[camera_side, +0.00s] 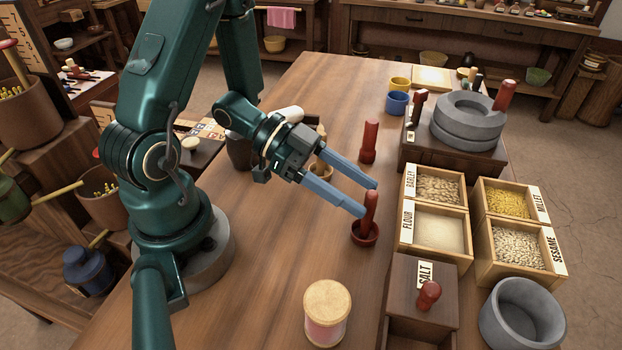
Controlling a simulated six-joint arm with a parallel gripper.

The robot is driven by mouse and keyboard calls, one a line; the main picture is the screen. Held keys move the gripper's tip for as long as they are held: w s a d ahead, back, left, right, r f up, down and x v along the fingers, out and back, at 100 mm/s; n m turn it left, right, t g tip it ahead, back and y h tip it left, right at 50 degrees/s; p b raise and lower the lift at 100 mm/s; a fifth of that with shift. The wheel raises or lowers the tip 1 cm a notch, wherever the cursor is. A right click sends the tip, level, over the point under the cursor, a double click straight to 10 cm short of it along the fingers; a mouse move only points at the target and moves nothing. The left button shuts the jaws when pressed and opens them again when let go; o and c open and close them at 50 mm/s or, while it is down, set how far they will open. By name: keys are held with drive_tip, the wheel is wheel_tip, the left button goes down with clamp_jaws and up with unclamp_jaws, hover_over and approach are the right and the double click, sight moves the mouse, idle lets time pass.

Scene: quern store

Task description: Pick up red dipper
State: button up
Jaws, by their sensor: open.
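The red dipper (370,208) stands on the wooden table, its upright handle rising from a small round red cup (365,238). My gripper (369,199) reaches in from the left with its two blue-grey fingers apart. The fingertips are at the upper part of the dipper's handle, and the nearer finger overlaps the handle's left edge in the picture. I cannot tell whether the handle is fully between the fingers or whether either touches it. Nothing is held.
Wooden grain boxes (408,243) stand right of the dipper, with a dark salt box (398,303) nearer. A lidded jar (326,313) stands in front. A second red upright piece (369,142) stands behind. The quern stone (467,130) is at back right. The table's back left (310,90) is clear.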

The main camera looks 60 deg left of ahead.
drive_tip(key=shift+x, duration=1.5)
clamp_jaws()
drive_tip(key=shift+r, duration=0.15)
